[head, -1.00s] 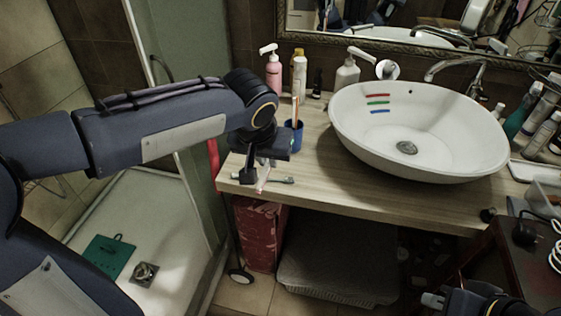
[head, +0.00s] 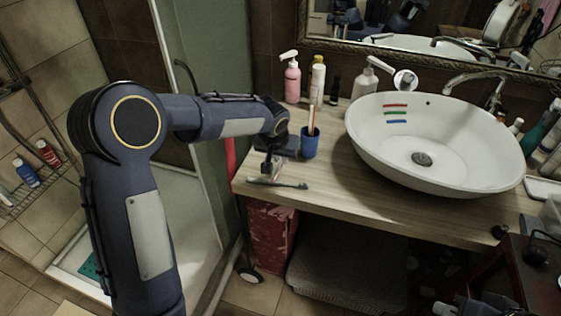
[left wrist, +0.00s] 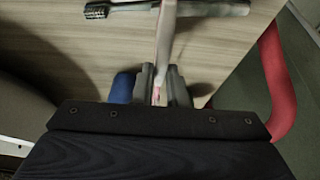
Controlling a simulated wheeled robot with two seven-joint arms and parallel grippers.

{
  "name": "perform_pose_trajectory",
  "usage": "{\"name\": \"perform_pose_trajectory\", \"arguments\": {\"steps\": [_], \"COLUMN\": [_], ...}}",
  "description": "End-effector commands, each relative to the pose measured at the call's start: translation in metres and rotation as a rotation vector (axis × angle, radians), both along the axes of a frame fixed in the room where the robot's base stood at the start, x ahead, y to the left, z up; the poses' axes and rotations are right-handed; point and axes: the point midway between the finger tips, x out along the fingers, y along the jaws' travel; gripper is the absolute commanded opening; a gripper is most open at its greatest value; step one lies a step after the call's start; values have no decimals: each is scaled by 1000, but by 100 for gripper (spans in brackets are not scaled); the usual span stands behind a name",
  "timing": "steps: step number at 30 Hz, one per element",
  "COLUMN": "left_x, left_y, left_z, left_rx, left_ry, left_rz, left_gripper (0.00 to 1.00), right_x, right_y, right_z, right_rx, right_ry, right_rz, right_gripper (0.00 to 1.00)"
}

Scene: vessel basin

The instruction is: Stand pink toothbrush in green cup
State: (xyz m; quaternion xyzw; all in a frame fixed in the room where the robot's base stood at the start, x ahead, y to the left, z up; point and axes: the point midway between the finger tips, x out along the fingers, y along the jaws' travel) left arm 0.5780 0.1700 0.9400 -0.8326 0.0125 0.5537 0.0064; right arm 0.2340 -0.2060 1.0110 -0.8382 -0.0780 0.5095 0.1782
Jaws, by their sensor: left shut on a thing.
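My left gripper (head: 267,167) is low over the counter's left end. It is shut on a slim pale pinkish thing, seen in the left wrist view as the pink toothbrush (left wrist: 167,35) pointing away between the fingers (left wrist: 161,84). Its far end is cut off at the picture's top. A second toothbrush (head: 290,184) with a dark head lies on the counter and crosses behind the held one in the left wrist view (left wrist: 125,8). A blue cup (head: 310,146) with an orange-and-white toothbrush (head: 311,118) stands right of the gripper. I see no green cup. My right gripper (head: 450,307) shows only partly.
The white basin (head: 440,175) with coloured stripes fills the counter's middle. Bare counter (head: 340,185) lies between the blue cup and basin.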

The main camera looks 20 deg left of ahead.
Motion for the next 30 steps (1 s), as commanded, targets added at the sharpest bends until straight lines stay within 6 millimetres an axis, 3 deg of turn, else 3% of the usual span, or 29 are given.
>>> {"name": "perform_pose_trajectory", "arguments": {"steps": [4,23,24,28,30], "left_x": [-2,-1,-1,-1,-1], "left_y": [0,-1,-1,-1,-1], "left_z": [-23,-35,-33,-33,-33], "left_rx": [1,-1,-1,0,0], "left_ry": [4,1,1,2,2], "left_rz": [-2,-1,-1,-1,-1], "left_gripper": [0,0,16,33,34], "right_x": [0,0,0,0,0], "right_y": [0,0,0,0,0], "right_z": [0,-13,-11,-11,-11], "right_rx": [0,0,0,0,0], "right_ry": [0,0,0,0,0], "right_rz": [0,0,0,0,0], "right_gripper": [0,0,0,0,0]}}
